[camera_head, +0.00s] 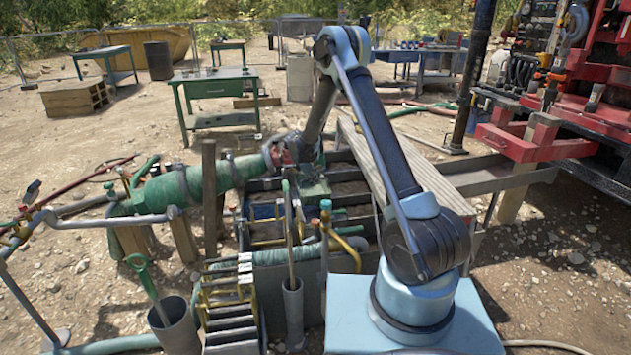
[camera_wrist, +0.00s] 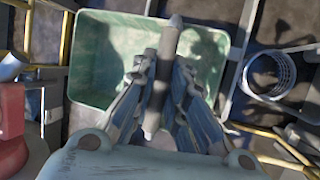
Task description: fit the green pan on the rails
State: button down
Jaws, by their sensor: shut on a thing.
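The green pan (camera_wrist: 92,62) is a shallow rectangular tray that fills the upper middle of the wrist view. In the head view only part of the pan (camera_head: 316,190) shows below my gripper, over the mud tank. My gripper (camera_wrist: 163,70) is shut on a grey round bar (camera_wrist: 169,42) that crosses above the pan's inside, apparently the pan's handle. My gripper (camera_head: 300,152) hides much of the pan in the head view. Dark rails (camera_wrist: 240,62) run beside the pan. I cannot tell whether the pan touches them.
A plank walkway (camera_head: 440,185) borders the tank on the right.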

jog(key=shift+f, duration=2.1)
dwell(0.6)
jog(key=c, duration=1.5)
grip_release()
jog(key=v, duration=1.2)
